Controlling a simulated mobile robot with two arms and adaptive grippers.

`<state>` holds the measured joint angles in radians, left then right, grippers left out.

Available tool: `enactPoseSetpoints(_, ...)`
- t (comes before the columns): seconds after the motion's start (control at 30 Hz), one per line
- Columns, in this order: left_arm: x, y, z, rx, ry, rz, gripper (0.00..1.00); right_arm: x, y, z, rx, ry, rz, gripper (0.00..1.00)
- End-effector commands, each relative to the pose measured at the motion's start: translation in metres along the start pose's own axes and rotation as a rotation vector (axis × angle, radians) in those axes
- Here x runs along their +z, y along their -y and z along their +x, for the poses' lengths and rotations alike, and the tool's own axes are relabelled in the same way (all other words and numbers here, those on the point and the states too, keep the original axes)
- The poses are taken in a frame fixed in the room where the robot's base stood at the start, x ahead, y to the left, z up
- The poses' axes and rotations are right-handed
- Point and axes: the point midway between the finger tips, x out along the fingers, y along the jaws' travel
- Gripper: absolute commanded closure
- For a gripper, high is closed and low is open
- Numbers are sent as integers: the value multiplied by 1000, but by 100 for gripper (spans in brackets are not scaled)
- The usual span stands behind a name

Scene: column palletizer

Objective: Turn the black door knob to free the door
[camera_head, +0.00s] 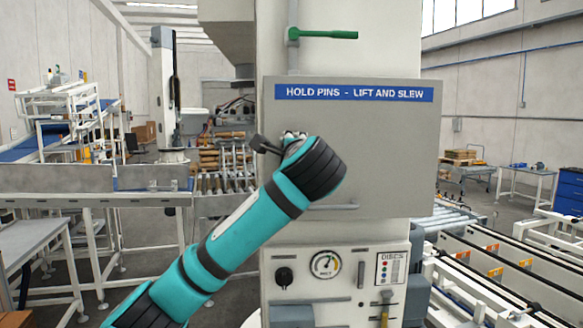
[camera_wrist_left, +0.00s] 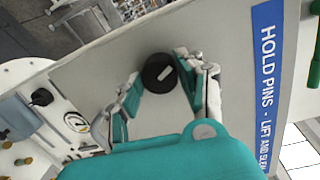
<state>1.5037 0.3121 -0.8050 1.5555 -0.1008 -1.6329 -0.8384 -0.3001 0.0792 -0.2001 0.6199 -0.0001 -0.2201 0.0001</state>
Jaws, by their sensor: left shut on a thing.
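The black door knob (camera_wrist_left: 154,70) is round with a white mark on its face. It sits on the grey door (camera_head: 370,150) below the blue "HOLD PINS - LIFT AND SLEW" label (camera_head: 354,93). In the left wrist view my left gripper (camera_wrist_left: 162,76) has one finger on each side of the knob and is shut on it. In the head view this gripper (camera_head: 293,138) is at the door's left part, mostly behind my teal wrist, which hides the knob. The door lies flat against the machine's front. My right gripper is in neither view.
A green-handled lever (camera_head: 330,35) is above the door. Below it, a panel carries a gauge (camera_head: 325,264) and another black knob (camera_head: 284,277). A horizontal bar (camera_head: 335,207) is at the door's lower edge. Roller conveyors (camera_head: 450,217) stand at the right.

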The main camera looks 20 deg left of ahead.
Motion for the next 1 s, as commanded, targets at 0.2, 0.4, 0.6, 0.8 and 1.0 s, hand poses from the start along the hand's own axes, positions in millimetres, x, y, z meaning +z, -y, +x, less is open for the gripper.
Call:
enactPoseSetpoints(0.2,-2,-6,0,21,-13,-206,94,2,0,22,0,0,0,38)
enactPoseSetpoints(0.4,-1,-5,0,35,-21,-394,94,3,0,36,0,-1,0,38)
enactPoseSetpoints(0.6,-1,-5,0,51,-30,-583,94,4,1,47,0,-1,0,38)
enactPoseSetpoints(0.8,-1,-4,0,64,-40,-763,94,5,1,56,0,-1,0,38)
enactPoseSetpoints(1.0,0,-4,1,77,-45,-910,94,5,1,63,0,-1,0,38)
